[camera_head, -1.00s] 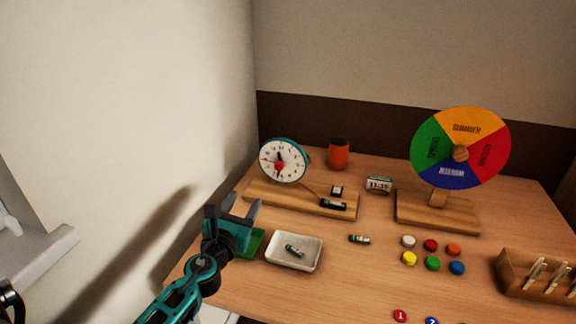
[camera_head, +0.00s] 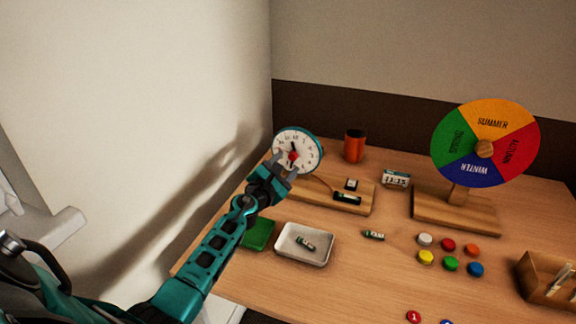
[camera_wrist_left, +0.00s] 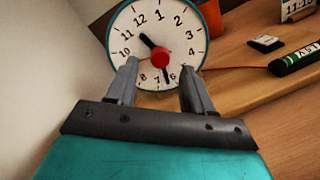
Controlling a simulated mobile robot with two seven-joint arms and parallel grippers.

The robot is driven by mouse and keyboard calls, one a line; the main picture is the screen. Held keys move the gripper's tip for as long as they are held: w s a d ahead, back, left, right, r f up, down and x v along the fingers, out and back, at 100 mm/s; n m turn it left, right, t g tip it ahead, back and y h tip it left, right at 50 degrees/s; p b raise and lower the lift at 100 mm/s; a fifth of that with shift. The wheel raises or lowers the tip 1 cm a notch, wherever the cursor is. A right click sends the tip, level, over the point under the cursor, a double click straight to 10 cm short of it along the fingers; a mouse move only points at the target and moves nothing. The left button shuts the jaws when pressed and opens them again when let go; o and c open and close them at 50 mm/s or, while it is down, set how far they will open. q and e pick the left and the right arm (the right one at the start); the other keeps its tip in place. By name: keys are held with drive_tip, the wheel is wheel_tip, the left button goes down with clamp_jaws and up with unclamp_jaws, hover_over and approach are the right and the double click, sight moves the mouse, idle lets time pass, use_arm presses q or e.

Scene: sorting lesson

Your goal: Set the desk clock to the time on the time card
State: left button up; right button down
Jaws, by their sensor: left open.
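The desk clock (camera_head: 312,140) has a white round face, a teal rim and a red centre knob (camera_wrist_left: 160,58). It stands on a wooden base (camera_head: 330,192). In the left wrist view, its short black hand points up-left between 11 and 12, and its long hand points down near 6. My left gripper (camera_head: 290,160) is open in front of the face. Its fingers lie below and either side of the knob in the left wrist view (camera_wrist_left: 158,80); contact cannot be told. The white time card (camera_head: 396,178) stands right of the clock and reads 11:15. My right gripper is not in view.
A battery (camera_head: 347,197) lies on the clock's base. Another battery sits in a white tray (camera_head: 283,256), beside a green item (camera_head: 258,234). An orange cup (camera_head: 354,147) stands behind. A season wheel (camera_head: 487,122) and coloured discs are at right. The wall is close on the left.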

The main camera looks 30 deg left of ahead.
sight(293, 156)
use_arm(q)
drive_tip(key=shift+w+a+b, duration=0.2)
drive_tip(key=shift+w+b, duration=0.1)
drive_tip(key=shift+w, duration=0.95)
clamp_jaws()
